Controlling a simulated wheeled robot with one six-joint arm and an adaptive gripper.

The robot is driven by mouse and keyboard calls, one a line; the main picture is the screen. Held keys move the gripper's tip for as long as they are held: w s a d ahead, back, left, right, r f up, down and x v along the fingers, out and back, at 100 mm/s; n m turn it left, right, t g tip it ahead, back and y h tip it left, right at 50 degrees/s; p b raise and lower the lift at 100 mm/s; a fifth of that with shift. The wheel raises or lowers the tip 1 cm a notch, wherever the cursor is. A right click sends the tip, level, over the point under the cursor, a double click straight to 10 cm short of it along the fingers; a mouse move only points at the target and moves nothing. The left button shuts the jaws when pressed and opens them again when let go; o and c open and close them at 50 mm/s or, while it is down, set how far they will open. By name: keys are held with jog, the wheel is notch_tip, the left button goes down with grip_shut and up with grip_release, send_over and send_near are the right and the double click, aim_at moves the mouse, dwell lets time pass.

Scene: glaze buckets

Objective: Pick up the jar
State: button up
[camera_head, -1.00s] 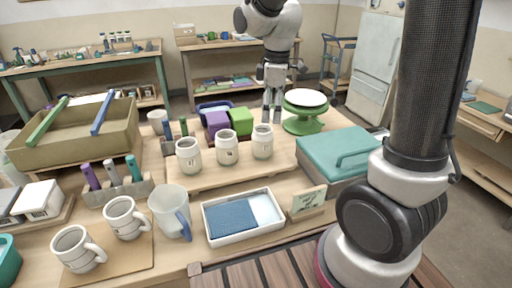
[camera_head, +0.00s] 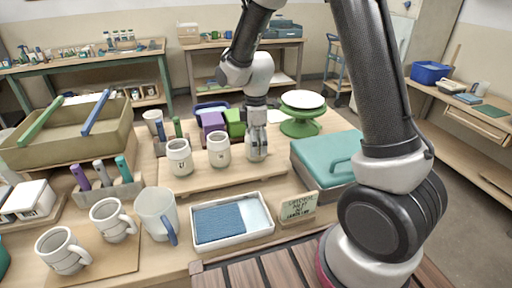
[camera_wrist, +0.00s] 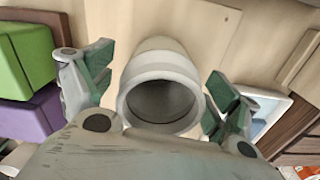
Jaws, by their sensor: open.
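Three pale jars with dark marks stand in a row on a low wooden board (camera_head: 190,185). The left jar (camera_head: 179,160) and the middle jar (camera_head: 219,150) stand free. My gripper (camera_head: 257,136) is at the right-hand jar (camera_head: 257,154) and partly hides it. In the wrist view that jar (camera_wrist: 160,58) stands open-mouthed between the two green-padded fingers of my gripper (camera_wrist: 160,88). The fingers are spread, with a gap visible on both sides of the jar.
A green turntable (camera_head: 302,122) and a teal-lidded box (camera_head: 325,155) are to the right. A white tray with a blue pad (camera_head: 220,222), a small sign (camera_head: 298,208) and mugs (camera_head: 112,218) are in front.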

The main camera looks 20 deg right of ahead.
jog(key=c, duration=1.4)
jog(key=shift+o, duration=0.2)
jog(key=shift+r, duration=0.1)
